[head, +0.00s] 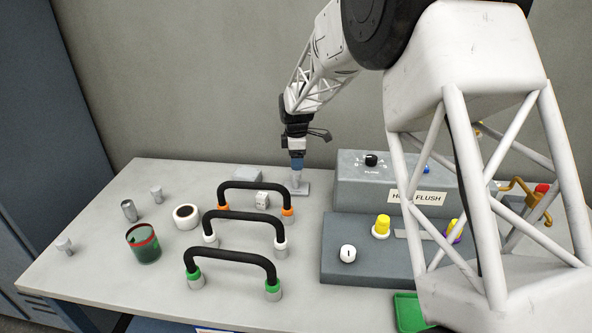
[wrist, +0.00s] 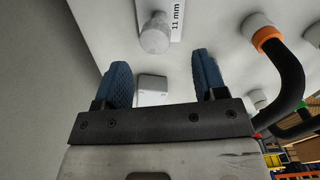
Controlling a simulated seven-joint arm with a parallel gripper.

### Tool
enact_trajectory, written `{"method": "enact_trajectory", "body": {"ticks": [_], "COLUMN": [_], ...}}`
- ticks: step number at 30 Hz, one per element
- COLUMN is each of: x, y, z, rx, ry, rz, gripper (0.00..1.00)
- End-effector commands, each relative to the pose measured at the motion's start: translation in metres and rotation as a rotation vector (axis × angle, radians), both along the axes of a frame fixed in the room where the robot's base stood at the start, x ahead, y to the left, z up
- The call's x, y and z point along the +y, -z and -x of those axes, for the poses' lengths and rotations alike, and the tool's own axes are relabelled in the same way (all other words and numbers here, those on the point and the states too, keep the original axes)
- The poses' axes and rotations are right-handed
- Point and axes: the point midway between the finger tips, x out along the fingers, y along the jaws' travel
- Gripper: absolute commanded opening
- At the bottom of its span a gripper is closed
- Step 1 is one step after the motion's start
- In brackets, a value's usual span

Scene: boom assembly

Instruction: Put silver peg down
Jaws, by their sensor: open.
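A silver peg (head: 295,180) stands upright at a grey plate near the back of the table. In the wrist view the silver peg (wrist: 155,34) is beside a white "11 mm" label (wrist: 177,18), just beyond my fingertips. My gripper (head: 297,163) is directly above the peg in the head view. In the wrist view my gripper (wrist: 160,68) has its two blue fingers spread, with nothing held between them. Whether the peg is seated in a hole is not clear.
Black arched handles with orange (head: 256,186), white (head: 246,216) and green (head: 232,252) ends stand in front. Other silver cylinders (head: 129,210), a tape roll (head: 186,216) and a green cup (head: 144,243) are at left. A grey control panel (head: 360,185) is close on the right.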

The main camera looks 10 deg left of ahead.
Motion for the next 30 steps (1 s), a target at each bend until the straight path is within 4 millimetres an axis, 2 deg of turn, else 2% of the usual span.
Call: {"method": "enact_trajectory", "body": {"ticks": [3,10,30], "x": [0.000,0.000,0.000], "y": [-0.016,-0.033,-0.036], "z": [0.000,0.000,0.000], "rx": [0.000,0.001,0.001], "ry": [0.000,0.000,0.000], "rz": [0.000,0.000,0.000], "gripper": [0.65,0.65,0.65]}}
